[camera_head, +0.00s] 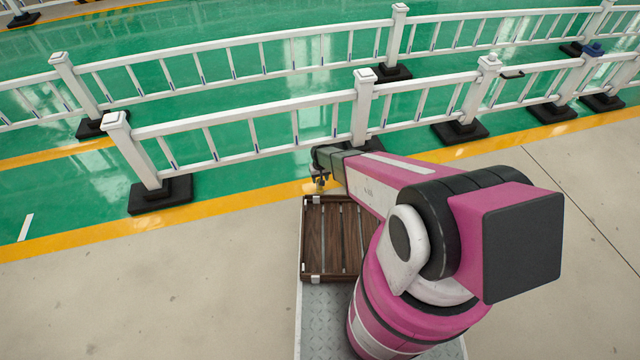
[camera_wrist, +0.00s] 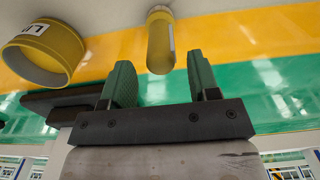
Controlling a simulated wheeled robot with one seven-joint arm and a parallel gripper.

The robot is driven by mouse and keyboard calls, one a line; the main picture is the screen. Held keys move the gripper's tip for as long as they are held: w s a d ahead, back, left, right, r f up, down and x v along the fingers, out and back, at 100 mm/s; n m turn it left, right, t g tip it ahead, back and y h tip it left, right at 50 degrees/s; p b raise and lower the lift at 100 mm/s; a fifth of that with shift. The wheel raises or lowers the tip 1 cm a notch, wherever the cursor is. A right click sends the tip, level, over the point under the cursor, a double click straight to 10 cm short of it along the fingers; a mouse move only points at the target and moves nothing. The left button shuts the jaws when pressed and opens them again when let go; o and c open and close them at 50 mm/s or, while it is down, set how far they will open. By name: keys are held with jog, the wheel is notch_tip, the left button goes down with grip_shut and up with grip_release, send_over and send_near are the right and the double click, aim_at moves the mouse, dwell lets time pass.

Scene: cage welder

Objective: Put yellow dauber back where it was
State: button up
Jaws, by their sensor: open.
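A slim yellow piece with a rounded end and a pale label strip, which looks like the yellow dauber (camera_wrist: 160,42), shows in the wrist view. It lies just beyond the fingertips, in line with the gap between them. My gripper (camera_wrist: 158,75) is open, with its two green fingers apart and nothing between them. In the head view, my gripper (camera_head: 320,178) is at the far left corner of the wooden crate, and a tiny yellow spot shows beside it. What the dauber rests on is not clear.
A wider yellow cylinder (camera_wrist: 42,55) with a white label is left of the fingers in the wrist view. The slatted wooden crate (camera_head: 340,212) is below my arm. A white fence (camera_head: 250,120) on black feet runs close behind the gripper. Open floor lies left.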

jog(key=r, duration=0.7)
jog(key=shift+s+d+r, duration=0.2)
jog(key=shift+d+r, duration=0.05)
jog(key=shift+r, duration=0.1)
jog(key=s+d+r+m, duration=0.1)
jog(key=s+d+r, duration=0.5)
jog(key=r, duration=0.6)
jog(key=s+d+r+m, duration=0.1)
jog(key=s+d+r, duration=0.5)
jog(key=r, duration=0.6)
jog(key=s+d+r+m, duration=0.1)
jog(key=s+d+r, duration=0.5)
jog(key=r, duration=0.6)
jog(key=shift+d+r, duration=0.25)
jog(key=shift+r, duration=0.1)
